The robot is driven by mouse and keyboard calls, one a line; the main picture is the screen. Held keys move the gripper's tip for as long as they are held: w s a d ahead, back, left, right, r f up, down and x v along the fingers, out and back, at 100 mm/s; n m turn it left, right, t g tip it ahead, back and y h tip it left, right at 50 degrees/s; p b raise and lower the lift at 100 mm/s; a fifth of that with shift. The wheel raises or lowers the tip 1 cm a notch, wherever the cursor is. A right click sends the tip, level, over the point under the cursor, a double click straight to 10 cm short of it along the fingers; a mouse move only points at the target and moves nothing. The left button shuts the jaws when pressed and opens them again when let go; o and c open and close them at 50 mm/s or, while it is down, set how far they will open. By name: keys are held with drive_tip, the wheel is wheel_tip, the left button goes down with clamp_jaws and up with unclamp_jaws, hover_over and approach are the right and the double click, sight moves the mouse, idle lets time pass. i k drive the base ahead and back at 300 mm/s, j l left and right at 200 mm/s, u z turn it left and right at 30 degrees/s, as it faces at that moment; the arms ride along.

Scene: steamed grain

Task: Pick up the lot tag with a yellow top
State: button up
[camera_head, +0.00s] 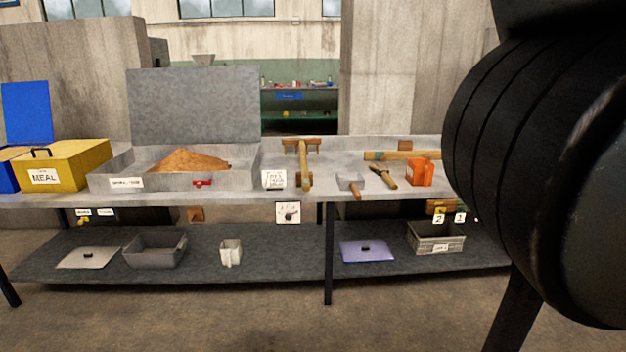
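No tag with a clearly yellow top can be made out at this size. Two small white tags marked 2 (438,218) and 1 (460,217) hang below the table's front edge at the right, above a grey bin. An orange-yellow piece (440,207) is close above them, but I cannot tell whether it belongs to a tag. Small white labels (83,212) hang under the table at the left, with a little yellow piece (82,221) below. My gripper is not in view. A black part of my arm fills the right side and hides that end of the table.
The long grey table (330,190) bears a yellow MEAL box (80,162), a tray with a brown heap (185,160), wooden tools and an orange container (420,172). Bins and lids stand on the lower shelf (290,262). The floor in front is clear.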

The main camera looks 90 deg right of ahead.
sight(440, 217)
drive_tip(key=z, duration=1.9)
